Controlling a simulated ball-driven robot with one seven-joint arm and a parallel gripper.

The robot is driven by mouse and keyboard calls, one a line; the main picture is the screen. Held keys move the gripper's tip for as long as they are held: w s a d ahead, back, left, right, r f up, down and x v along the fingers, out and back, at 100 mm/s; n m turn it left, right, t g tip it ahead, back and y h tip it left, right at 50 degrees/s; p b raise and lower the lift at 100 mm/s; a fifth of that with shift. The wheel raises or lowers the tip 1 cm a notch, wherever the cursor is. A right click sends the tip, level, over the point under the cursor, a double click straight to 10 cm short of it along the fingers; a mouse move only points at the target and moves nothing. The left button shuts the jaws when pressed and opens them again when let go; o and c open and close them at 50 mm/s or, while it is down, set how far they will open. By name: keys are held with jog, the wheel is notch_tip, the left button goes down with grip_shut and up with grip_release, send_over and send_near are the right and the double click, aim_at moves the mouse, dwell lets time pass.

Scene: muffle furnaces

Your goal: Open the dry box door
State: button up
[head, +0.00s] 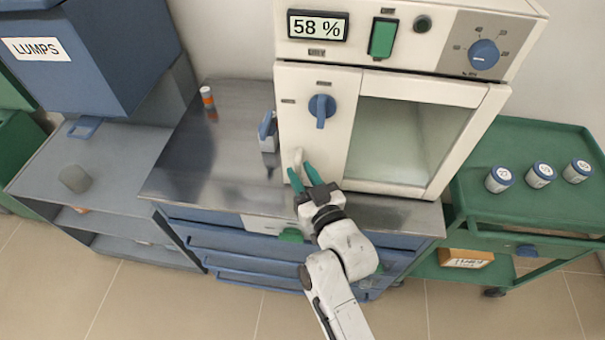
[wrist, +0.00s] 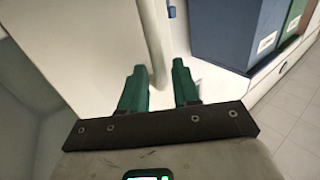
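The dry box (head: 405,35) is a cream cabinet on the metal counter, with a display reading 58 %. Its door (head: 340,140) looks shut and has a window on the right and a blue knob (head: 321,107). A pale vertical handle (head: 298,160) is low on the door's left side. My gripper (head: 301,175) is at the handle's lower part, its green fingers apart. In the wrist view the handle (wrist: 152,40) runs down to between the two open fingertips. I see a gap on either side of it, and cannot tell how deep it sits between them.
A green cart (head: 530,205) with several blue-and-white jars stands right. A small blue-and-grey object (head: 268,132) stands on the counter (head: 205,160) left of the box, with an orange-banded cylinder (head: 207,97) farther back. A blue LUMPS bin (head: 95,55) is at far left.

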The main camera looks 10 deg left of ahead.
grip_shut()
dwell(0.4)
